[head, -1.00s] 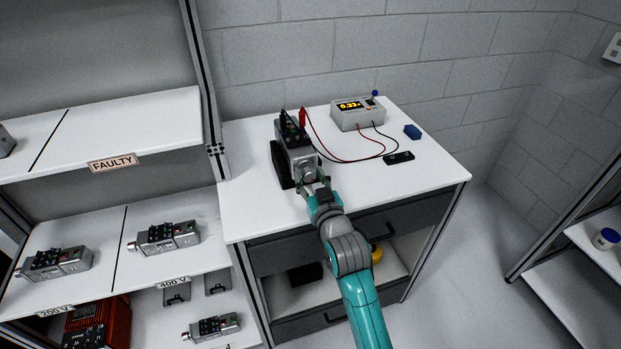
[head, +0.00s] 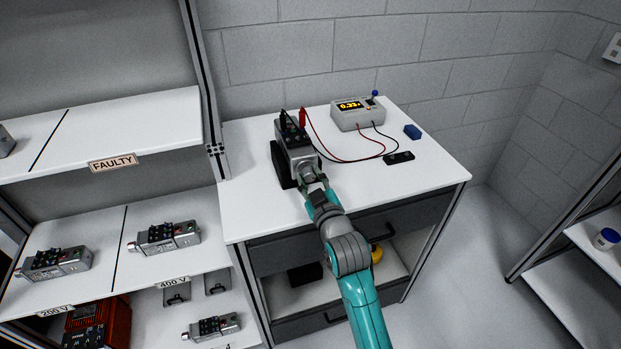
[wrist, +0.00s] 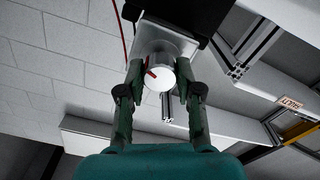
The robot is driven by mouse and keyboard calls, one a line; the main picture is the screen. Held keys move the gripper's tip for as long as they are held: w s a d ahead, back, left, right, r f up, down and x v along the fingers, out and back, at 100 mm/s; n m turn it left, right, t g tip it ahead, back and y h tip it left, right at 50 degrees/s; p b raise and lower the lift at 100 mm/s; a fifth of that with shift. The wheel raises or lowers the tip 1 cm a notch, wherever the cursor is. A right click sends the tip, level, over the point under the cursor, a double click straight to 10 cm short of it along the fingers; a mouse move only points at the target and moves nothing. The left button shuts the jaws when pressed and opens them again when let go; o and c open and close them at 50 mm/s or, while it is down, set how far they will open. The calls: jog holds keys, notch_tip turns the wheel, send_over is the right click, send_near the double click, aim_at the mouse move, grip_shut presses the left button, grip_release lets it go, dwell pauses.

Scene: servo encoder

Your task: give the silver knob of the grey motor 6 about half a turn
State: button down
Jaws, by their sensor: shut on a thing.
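The grey motor (head: 296,157) sits in a dark holder on the white bench, with black and red test leads clipped on its top. Its silver knob (wrist: 159,76) faces my gripper and carries a red mark on its left side in the wrist view. My gripper (wrist: 158,88) also shows in the head view (head: 313,184), in front of the motor. Its two fingers stand on either side of the knob and are shut on it. In the head view the fingers hide most of the knob.
A meter (head: 357,112) with a lit yellow display stands at the back of the bench (head: 417,182). Shelves with other motors (head: 168,238) stand on the left, one labelled FAULTY (head: 113,162).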

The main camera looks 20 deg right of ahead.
jog(key=n, duration=0.5)
jog(key=shift+n, duration=0.3)
jog(key=n, duration=0.5)
jog(key=shift+n, duration=0.3)
jog(key=c, duration=0.8)
grip_release()
jog(key=shift+o, duration=0.2)
jog(key=s, duration=1.2)
jog(key=shift+f, duration=0.1)
